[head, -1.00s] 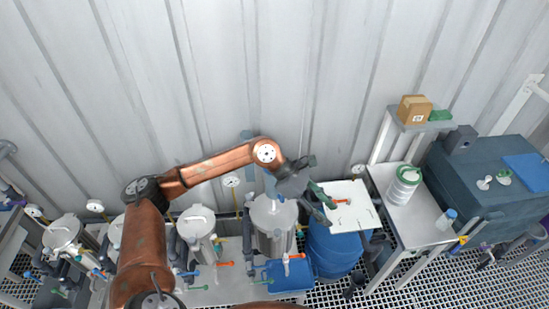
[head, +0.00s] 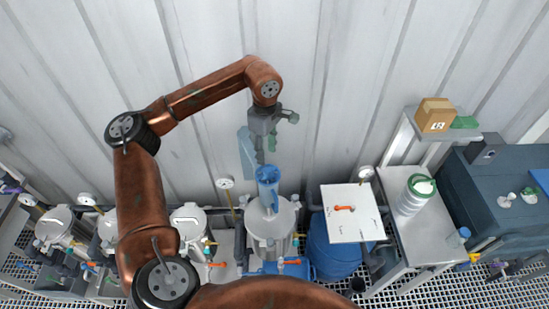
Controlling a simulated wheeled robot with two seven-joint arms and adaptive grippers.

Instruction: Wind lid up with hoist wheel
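A steel vessel (head: 272,248) with a round pale lid (head: 284,218) stands at the bottom middle of the head view, beside other similar vessels. A blue upright hoist part (head: 268,188) rises over the lid; I cannot make out a wheel clearly on it. A blue plate (head: 246,152) is on the wall behind. My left gripper (head: 266,156) points down just above the blue part, with a small gap in the picture. It holds nothing that I can see, and its finger opening is too small to judge. My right gripper is out of view.
A white board (head: 340,228) with an orange-handled valve lies right of the vessel, over a blue drum (head: 328,256). A side table (head: 420,240) carries a white container (head: 414,196). Gauges stand along the corrugated wall. Free space lies above the vessels.

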